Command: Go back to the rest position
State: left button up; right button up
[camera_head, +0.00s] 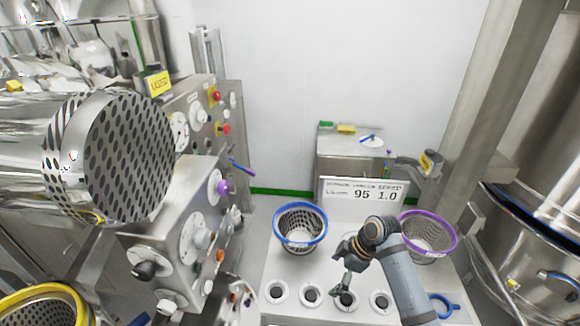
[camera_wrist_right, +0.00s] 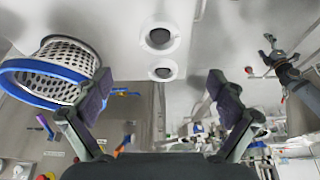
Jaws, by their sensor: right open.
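My right gripper (camera_head: 345,290) hangs over the pale bench in the head view, close to a row of white-ringed holes. In the right wrist view, my right gripper (camera_wrist_right: 160,95) has its two dark finger pads wide apart with nothing between them. A dark arm end (camera_wrist_right: 275,62) at the upper right of that view looks like my left gripper. It is too small to read its jaws. The left gripper does not show in the head view.
A blue-rimmed mesh basket (camera_head: 300,228) stands left of my right arm, and a purple-rimmed one (camera_head: 428,235) right of it. A display sign (camera_head: 362,191) stands behind. A control panel (camera_head: 200,220) with knobs is at left, a steel post (camera_head: 500,90) at right.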

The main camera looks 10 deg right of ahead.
jog(key=s+d+f+m+t+h, duration=0.1)
jog(key=s+d+m+h, duration=0.1)
jog(key=s+m, duration=0.55)
jog(key=s+d+m+t+h, duration=0.1)
jog(key=s+m+h, duration=0.3)
jog(key=s, duration=0.6)
jog(key=s+d+f+m+g+b, duration=0.1)
jog(key=s+d+f+b, duration=0.1)
jog(key=f, duration=1.4)
jog(key=s+d+f+m+b, duration=0.1)
jog(key=s+d+f, duration=0.1)
jog(key=f, duration=1.4)
jog(key=s+f+g+y+b, duration=0.1)
jog(key=s+f, duration=1.4)
jog(key=s, duration=0.2)
jog(key=shift+d+f+b, duration=0.2)
jog(key=shift+d+b, duration=0.05)
jog(key=shift+b, duration=0.15)
